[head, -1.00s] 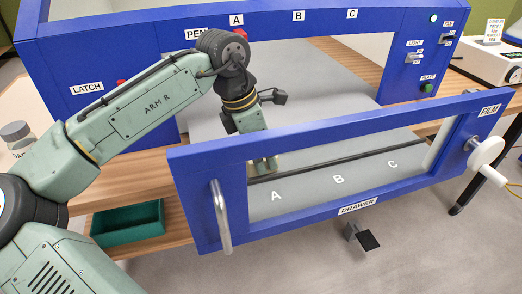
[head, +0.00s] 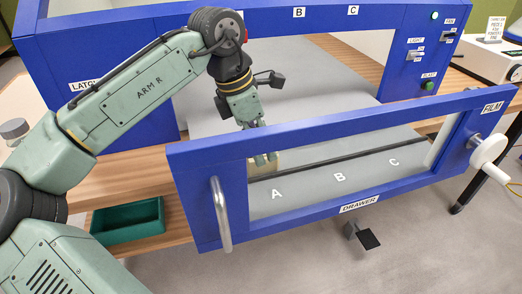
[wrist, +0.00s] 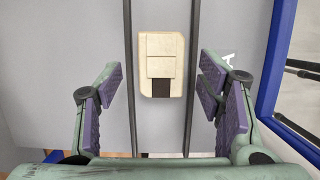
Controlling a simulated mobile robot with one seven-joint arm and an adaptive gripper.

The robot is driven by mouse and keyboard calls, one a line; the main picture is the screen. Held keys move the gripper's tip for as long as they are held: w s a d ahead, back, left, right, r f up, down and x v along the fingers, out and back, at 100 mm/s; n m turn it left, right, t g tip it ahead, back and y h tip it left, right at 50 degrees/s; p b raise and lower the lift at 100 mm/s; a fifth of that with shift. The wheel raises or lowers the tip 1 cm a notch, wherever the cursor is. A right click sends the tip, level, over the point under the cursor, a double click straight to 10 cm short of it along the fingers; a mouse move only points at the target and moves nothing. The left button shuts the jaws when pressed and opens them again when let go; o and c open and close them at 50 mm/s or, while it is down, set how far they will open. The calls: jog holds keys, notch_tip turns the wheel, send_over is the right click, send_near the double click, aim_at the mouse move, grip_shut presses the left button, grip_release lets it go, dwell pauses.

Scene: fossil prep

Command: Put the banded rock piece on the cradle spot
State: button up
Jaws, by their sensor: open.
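A pale cream piece (wrist: 161,47) with rounded corners shows between two dark rails in the wrist view. Raised rectangular blocks and a dark brown patch at its lower end mark it; I take it for the banded rock piece, though I cannot tell whether a cradle is part of it. My gripper (wrist: 160,92) is open, its purple-padded fingers on either side of the piece with clear gaps and nothing held. In the head view my gripper (head: 264,160) points down behind the blue front frame and largely hides the piece. I cannot make out a separate cradle spot.
The blue drawer front (head: 205,150) with its metal handle (head: 221,215) stands in front of my gripper. Letters A, B and C mark the grey surface beyond it. A green tray (head: 128,221) sits at lower left. The blue cabinet frame (head: 400,65) arches behind my arm.

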jog(key=b+v, duration=0.1)
jog(key=v, duration=0.8)
jog(key=shift+w+r, duration=0.1)
